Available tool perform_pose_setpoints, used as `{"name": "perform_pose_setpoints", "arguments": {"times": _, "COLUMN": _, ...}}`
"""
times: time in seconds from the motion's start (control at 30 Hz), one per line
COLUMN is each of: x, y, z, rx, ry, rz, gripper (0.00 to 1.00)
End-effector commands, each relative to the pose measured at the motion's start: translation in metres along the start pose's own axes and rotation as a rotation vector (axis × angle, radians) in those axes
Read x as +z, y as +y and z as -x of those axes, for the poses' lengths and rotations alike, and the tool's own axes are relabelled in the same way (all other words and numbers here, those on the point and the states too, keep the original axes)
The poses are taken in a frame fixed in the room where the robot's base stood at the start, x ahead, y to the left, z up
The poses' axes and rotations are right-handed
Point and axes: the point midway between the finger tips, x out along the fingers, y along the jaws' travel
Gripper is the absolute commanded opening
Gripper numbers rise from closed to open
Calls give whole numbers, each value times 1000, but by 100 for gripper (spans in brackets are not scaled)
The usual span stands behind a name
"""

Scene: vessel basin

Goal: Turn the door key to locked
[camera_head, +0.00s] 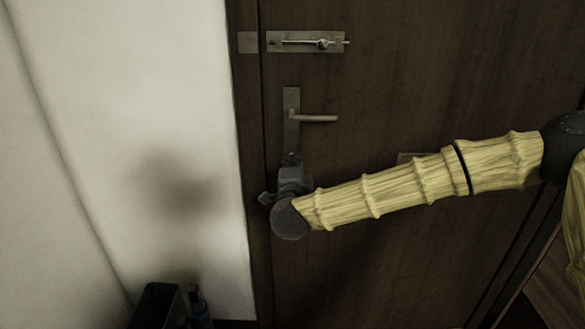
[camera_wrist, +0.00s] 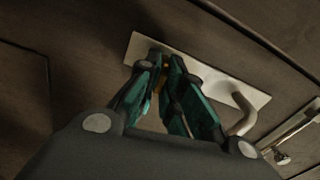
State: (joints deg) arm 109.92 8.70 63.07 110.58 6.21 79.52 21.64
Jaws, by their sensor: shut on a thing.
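The dark wooden door (camera_head: 400,75) carries a metal lock plate (camera_head: 291,105) with a lever handle (camera_head: 318,118) pointing right. My gripper (camera_head: 291,157) is at the lower end of this plate, below the lever. In the wrist view my gripper's green-and-black fingers (camera_wrist: 166,66) are close together at one end of the plate (camera_wrist: 205,72). They are shut on the key (camera_wrist: 162,72), of which only a thin brownish sliver shows between them. The key's angle is hidden by the fingers. The lever (camera_wrist: 243,115) also shows there, apart from the fingers.
A slide bolt (camera_head: 305,42) is mounted higher on the door, with a small catch plate (camera_head: 248,42) on the frame. A pale wall (camera_head: 130,100) stands close on the left. A dark bin (camera_head: 155,305) and a bottle (camera_head: 198,306) stand at the wall's foot.

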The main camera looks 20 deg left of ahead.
Motion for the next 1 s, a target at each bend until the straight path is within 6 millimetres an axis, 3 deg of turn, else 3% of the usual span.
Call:
{"name": "perform_pose_setpoints", "arguments": {"times": 0.33, "x": -1, "y": 1, "z": -1, "rx": -1, "ry": 3, "rz": -125, "gripper": 0}}
{"name": "perform_pose_setpoints", "arguments": {"times": 0.83, "x": -1, "y": 0, "z": -1, "rx": -1, "ry": 3, "rz": -142, "gripper": 0}}
{"name": "perform_pose_setpoints", "arguments": {"times": 0.9, "x": -1, "y": 0, "z": -1, "rx": -1, "ry": 3, "rz": -142, "gripper": 18}}
{"name": "perform_pose_setpoints", "arguments": {"times": 1.0, "x": -1, "y": 0, "z": -1, "rx": 0, "ry": 2, "rz": -141, "gripper": 30}}
